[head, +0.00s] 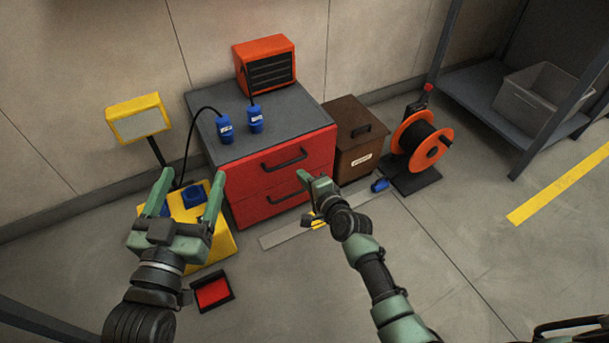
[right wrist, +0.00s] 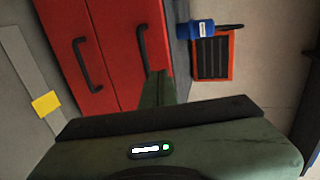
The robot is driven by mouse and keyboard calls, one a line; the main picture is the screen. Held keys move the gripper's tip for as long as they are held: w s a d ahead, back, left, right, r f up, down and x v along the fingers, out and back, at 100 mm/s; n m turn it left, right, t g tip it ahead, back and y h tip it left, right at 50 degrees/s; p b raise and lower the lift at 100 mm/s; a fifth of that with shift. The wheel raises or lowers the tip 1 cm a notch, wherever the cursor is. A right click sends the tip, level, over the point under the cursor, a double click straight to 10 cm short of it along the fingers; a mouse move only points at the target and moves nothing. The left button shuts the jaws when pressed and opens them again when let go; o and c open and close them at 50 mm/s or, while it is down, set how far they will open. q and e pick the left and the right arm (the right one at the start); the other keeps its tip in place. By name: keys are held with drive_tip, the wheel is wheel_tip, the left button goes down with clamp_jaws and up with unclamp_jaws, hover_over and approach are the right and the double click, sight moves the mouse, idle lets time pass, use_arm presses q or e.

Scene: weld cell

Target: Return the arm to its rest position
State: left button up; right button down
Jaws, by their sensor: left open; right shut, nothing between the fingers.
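In the right wrist view the shut fingers (right wrist: 158,88) point toward the red drawer fronts (right wrist: 95,45). Both drawers look shut.
Two blue plugs (head: 225,128) and an orange heater (head: 265,65) stand on the cabinet. A brown box (head: 358,150) and an orange cable reel (head: 421,143) are to its right. A metal strip (head: 285,235) and red tray (head: 212,291) lie on the floor.

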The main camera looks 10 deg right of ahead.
use_arm(q)
drive_tip(key=shift+f+y, duration=0.3)
drive_tip(key=shift+f, duration=0.15)
use_arm(e)
drive_tip(key=shift+s, duration=0.2)
